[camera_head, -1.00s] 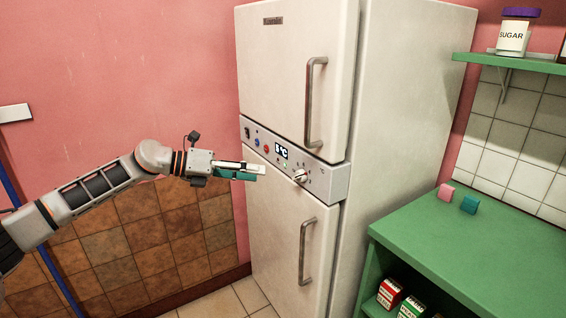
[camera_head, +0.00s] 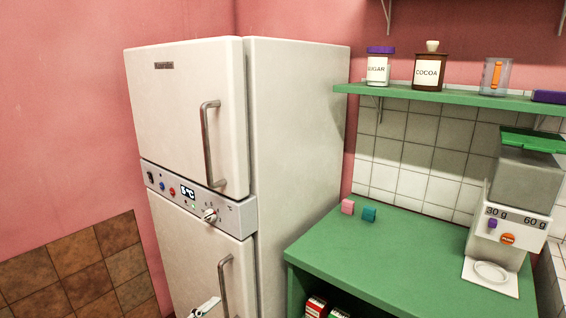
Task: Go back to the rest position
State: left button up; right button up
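Only a small part of my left gripper (camera_head: 205,308) shows, at the bottom edge of the head view, in front of the lower fridge door. The rest of it and its arm are cut off by the frame, and I cannot tell whether its fingers are open or shut. My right gripper is not in view. The white fridge (camera_head: 295,150) stands left of centre with both doors closed. Its control panel (camera_head: 185,196) has a lit display, buttons and a knob (camera_head: 209,215). My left gripper is below the knob in the picture.
A green counter (camera_head: 370,260) stands right of the fridge, with a pink block (camera_head: 348,207), a teal block (camera_head: 369,214) and a dispenser machine (camera_head: 505,215). Above it, a green shelf (camera_head: 430,97) holds a sugar jar (camera_head: 378,67), a cocoa jar (camera_head: 429,70) and a clear container (camera_head: 495,77).

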pick_arm(q)
jog(key=s+a+f+n+g+y, duration=0.2)
jog(key=s+f+n+y, duration=0.2)
jog(key=s+f+n, duration=0.3)
jog(key=s+a+f+n+g+y+p, duration=0.1)
jog(key=s+f+n+y, duration=0.3)
jog(key=s+f+n, duration=0.4)
jog(key=s+f, duration=0.2)
jog(key=s, duration=0.2)
jog(key=s+a+f+g, duration=0.1)
jog(key=s+f, duration=0.1)
jog(key=s, duration=0.3)
jog(key=shift+s+f+g, duration=0.15)
jog(key=shift+f+g, duration=0.15)
jog(key=shift+f, duration=0.1)
